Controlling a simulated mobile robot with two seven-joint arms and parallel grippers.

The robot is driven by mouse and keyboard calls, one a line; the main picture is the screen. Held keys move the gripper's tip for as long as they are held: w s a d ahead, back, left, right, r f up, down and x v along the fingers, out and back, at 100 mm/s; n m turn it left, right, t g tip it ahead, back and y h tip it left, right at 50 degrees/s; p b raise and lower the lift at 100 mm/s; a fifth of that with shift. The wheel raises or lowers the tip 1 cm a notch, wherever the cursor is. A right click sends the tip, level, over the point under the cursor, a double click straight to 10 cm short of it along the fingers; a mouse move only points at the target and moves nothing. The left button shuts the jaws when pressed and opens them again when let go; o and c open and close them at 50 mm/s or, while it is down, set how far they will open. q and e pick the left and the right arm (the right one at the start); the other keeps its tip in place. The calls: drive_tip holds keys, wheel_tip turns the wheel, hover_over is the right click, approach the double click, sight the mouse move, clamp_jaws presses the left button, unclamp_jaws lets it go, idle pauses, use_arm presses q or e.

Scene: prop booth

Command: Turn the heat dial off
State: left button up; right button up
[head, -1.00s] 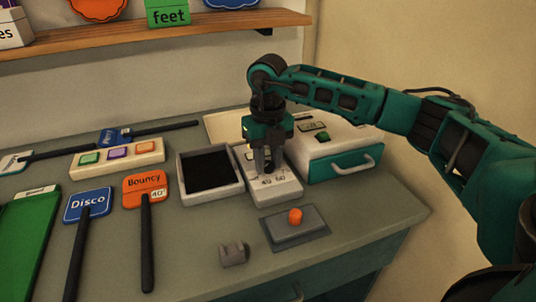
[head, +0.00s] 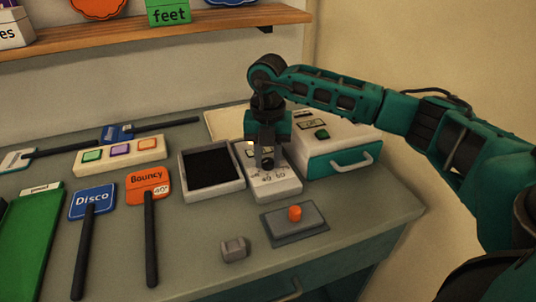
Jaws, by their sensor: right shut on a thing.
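The heat dial unit (head: 287,184) is a small white box with printed numbers on its top, in the middle of the counter. My right gripper (head: 267,162) points down over it and is shut on the dial knob, which its fingers mostly hide. I cannot read where the dial points. My left gripper does not show.
A dark-lined tray (head: 238,186) stands just left of the dial unit, and a white box with a teal drawer (head: 330,163) just right. In front are a grey plate with an orange button (head: 295,213) and a small grey block (head: 234,249). Paddle signs (head: 148,181) lie left.

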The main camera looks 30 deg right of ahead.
sight(268, 161)
drive_tip(key=shift+r, duration=0.1)
drive_tip(key=o, duration=1.1)
drive_tip(key=shift+c, duration=0.2)
wheel_tip(268, 161, up, 13)
idle(0.4)
